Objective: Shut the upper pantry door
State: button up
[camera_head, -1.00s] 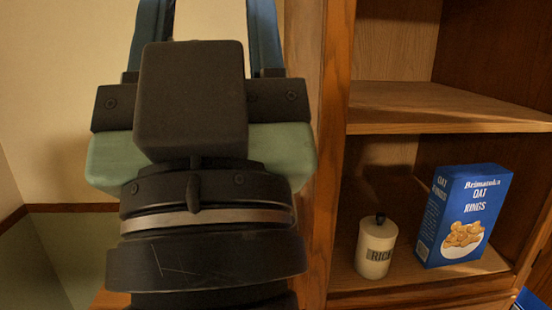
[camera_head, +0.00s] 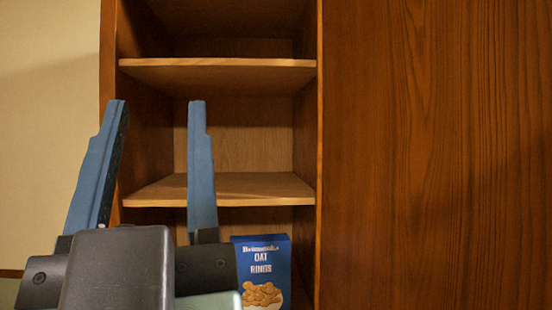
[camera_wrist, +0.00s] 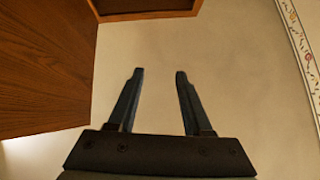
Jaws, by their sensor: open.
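The upper pantry (camera_head: 218,190) stands open in the head view, with its shelves exposed. A broad wooden panel (camera_head: 430,150) fills the right side and appears to be its door, swung out; its handle and free edge are not visible. My gripper (camera_head: 158,102) is open and empty, its two blue fingers pointing up in front of the left part of the shelves. It is left of the panel and apart from it. In the wrist view, my gripper (camera_wrist: 159,72) is over bare beige background, with a wooden panel (camera_wrist: 45,65) to its upper left.
A blue oat rings box (camera_head: 262,270) stands on a low shelf, partly hidden by my gripper. The shelf above (camera_head: 255,188) looks empty. A beige wall (camera_head: 50,130) borders the pantry on the left. A patterned trim (camera_wrist: 303,45) runs along the wrist view's right edge.

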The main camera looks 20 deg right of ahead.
aim_at(436, 177)
jog(key=k+l, duration=0.15)
jog(key=l, duration=0.2)
jog(key=k+l, duration=0.15)
jog(key=l, duration=0.2)
jog(key=k+l, duration=0.15)
jog(key=l, duration=0.2)
jog(key=k+l+u, duration=0.1)
jog(key=l, duration=0.25)
jog(key=k+l, duration=0.25)
jog(key=l, duration=0.05)
